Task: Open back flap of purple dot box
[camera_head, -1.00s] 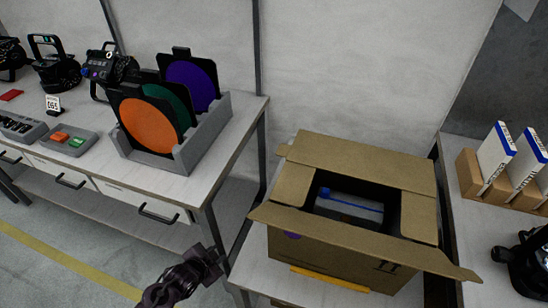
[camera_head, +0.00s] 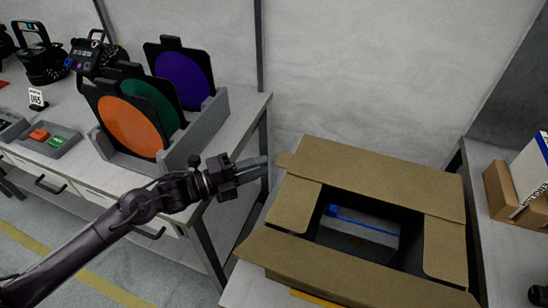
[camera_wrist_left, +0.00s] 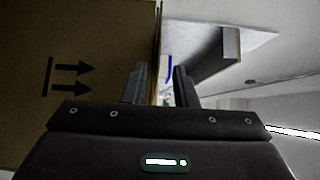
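The cardboard box (camera_head: 446,238) stands with its top open. Its back flap (camera_head: 380,175) slopes along the far side, side flaps (camera_head: 296,203) and (camera_head: 443,248) lie at the left and right, and the near flap (camera_head: 340,275) spreads toward me. The purple dot is hidden now. My left gripper (camera_head: 266,167) is open and empty, just left of the box's back left corner, pointing right. In the left wrist view its fingers (camera_wrist_left: 160,72) are apart, and a printed cardboard face (camera_wrist_left: 75,50) fills the left, its edge between the fingers in the picture. Contact cannot be told. My right gripper is out of view.
A grey item with a blue strip (camera_head: 360,224) lies inside the box. A left table holds a grey rack (camera_head: 185,145) with orange, green and purple discs, close behind my left arm. A right table (camera_head: 488,165) holds a smaller cardboard box (camera_head: 503,190). The wall stands behind.

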